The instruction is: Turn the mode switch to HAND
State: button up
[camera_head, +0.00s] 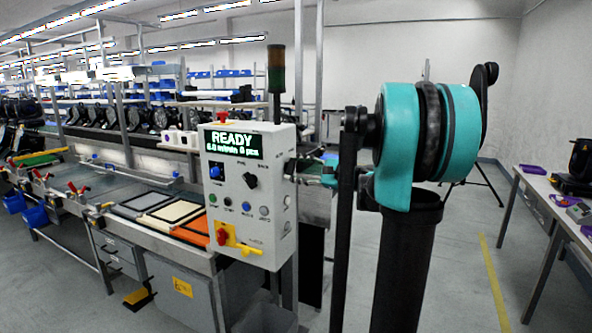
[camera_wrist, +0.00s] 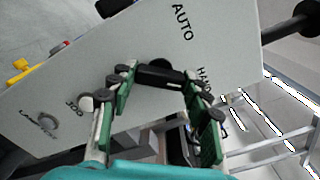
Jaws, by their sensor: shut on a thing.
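In the wrist view, a black mode switch knob (camera_wrist: 160,75) sits on a grey panel face (camera_wrist: 75,85) of the control box. The labels AUTO, HAND and JOG are printed around it. The long black knob lies roughly across the picture, with one end near the HAND label (camera_wrist: 205,84); I cannot make out a pointer mark. My gripper (camera_wrist: 155,82) is shut on the knob, with green finger pads on both sides. In the head view, the control box (camera_head: 230,200) shows a READY display, and my gripper (camera_head: 312,172) is at its right side, where the knob is hidden.
The box front carries several knobs and buttons, including a red and yellow switch (camera_head: 228,238). A workbench (camera_head: 150,228) with trays stands to the left. Another table (camera_head: 540,205) is at the far right. Open floor lies beyond my arm.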

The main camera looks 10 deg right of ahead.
jog(key=shift+m, duration=0.3)
jog(key=o, duration=1.2)
jog(key=shift+c, duration=0.2)
jog(key=v, duration=1.2)
